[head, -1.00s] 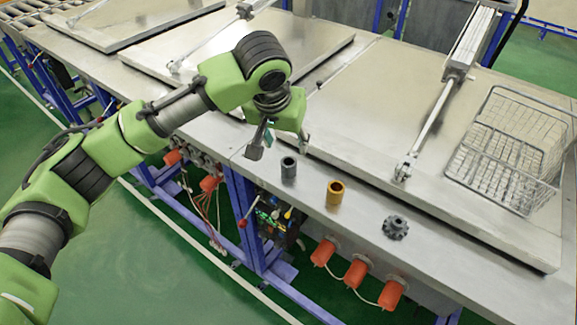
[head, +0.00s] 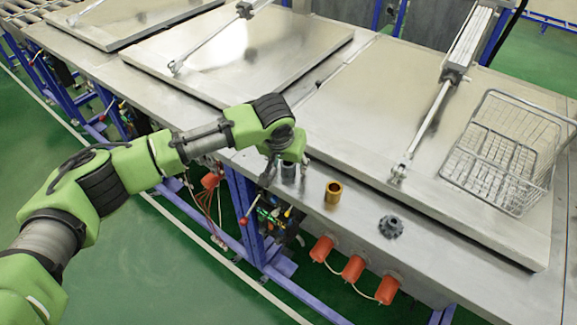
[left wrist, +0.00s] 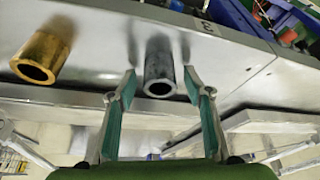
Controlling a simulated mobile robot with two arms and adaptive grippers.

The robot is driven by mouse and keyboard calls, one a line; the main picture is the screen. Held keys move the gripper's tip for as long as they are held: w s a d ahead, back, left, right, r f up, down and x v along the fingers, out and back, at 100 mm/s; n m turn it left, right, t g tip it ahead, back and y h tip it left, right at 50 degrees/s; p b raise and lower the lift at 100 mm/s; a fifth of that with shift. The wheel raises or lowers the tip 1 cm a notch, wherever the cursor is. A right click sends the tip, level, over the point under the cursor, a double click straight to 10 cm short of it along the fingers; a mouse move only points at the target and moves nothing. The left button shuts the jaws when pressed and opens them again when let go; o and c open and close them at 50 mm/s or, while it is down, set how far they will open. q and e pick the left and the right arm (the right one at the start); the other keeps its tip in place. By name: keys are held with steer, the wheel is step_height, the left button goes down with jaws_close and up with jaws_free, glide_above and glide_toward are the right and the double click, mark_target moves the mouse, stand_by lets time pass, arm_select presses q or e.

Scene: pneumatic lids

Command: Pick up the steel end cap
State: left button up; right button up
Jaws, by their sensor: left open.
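The steel end cap looks to be the grey hollow cylinder (head: 288,173), upright near the table's front edge. In the left wrist view the grey cylinder (left wrist: 159,62) shows its open end between the fingertips. My left gripper (head: 287,168) is right over it, pointing down, partly hiding it in the head view. In the left wrist view my left gripper (left wrist: 160,82) is open, with a gap on each side of the cylinder. My right gripper is not in view.
A brass-coloured hollow cylinder (head: 333,192) stands to the right of the grey one, also in the left wrist view (left wrist: 44,55). A dark gear (head: 390,227) lies further right. A wire basket (head: 510,150) and large metal lids (head: 240,55) with pneumatic cylinders are behind.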

arm_select(q)
jaws_close()
steer(key=shift+r, duration=0.1)
